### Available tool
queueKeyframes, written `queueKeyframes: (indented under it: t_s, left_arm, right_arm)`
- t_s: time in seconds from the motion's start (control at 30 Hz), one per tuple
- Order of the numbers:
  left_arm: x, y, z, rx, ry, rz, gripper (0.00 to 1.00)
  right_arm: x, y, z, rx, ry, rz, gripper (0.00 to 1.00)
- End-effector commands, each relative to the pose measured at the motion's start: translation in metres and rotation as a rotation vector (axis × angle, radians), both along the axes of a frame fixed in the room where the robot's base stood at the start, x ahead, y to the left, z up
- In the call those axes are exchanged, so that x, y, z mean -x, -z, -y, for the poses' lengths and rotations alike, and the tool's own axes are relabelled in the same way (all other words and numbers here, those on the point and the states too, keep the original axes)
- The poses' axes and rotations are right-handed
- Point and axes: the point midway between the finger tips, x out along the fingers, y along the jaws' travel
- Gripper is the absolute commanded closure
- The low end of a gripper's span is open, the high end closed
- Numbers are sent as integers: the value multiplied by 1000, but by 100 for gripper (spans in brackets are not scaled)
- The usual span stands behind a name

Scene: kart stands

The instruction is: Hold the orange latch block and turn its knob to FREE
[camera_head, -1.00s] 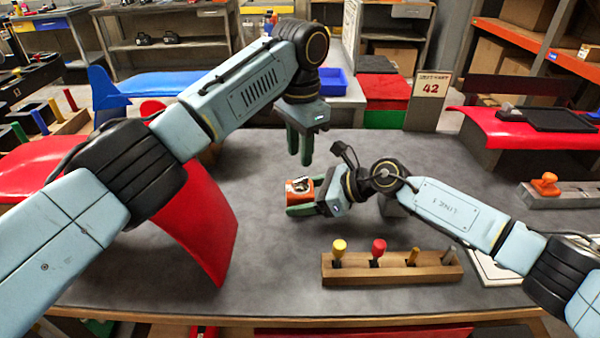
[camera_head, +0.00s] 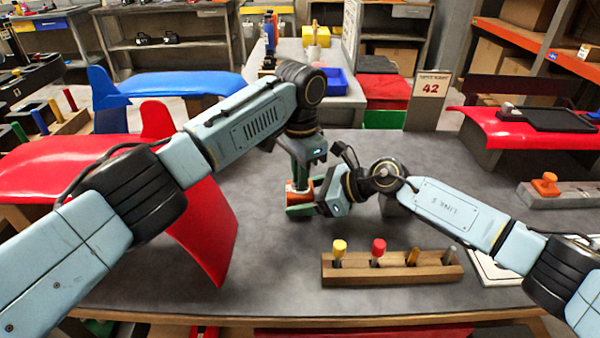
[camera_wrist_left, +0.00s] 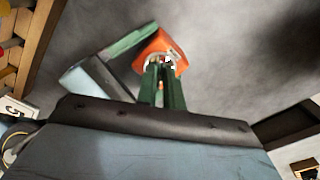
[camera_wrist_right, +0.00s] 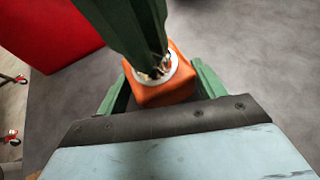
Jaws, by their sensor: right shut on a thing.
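The orange latch block (camera_head: 292,194) is held above the grey table near its middle. My right gripper (camera_head: 301,206) is shut on it, with one green finger on each side in the right wrist view. The block (camera_wrist_right: 160,95) has a round white dial on top, partly hidden. My left gripper (camera_head: 301,183) points down from above, its fingertips at the dial. In the left wrist view its fingers (camera_wrist_left: 162,78) are a narrow gap apart, around or just over the small knob. The knob's pointer and any FREE mark are too hidden to read.
A wooden rack (camera_head: 390,270) with yellow and red knobbed tools stands at the front. A red curved panel (camera_head: 205,230) is at the left. The table's centre is fairly clear.

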Motion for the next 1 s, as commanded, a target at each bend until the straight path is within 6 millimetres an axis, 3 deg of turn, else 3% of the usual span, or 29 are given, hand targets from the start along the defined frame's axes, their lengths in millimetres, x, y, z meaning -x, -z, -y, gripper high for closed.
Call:
queueKeyframes:
  t_s: [0.43, 1.0]
  left_arm:
    - [0, 0, 0, 1, 62, 0, 100]
    - [0, 0, 0, 1, 429, -1, 100]
  right_arm:
    - [0, 0, 0, 0, 0, 0, 44]
    - [0, 0, 0, 0, 1, 0, 44]
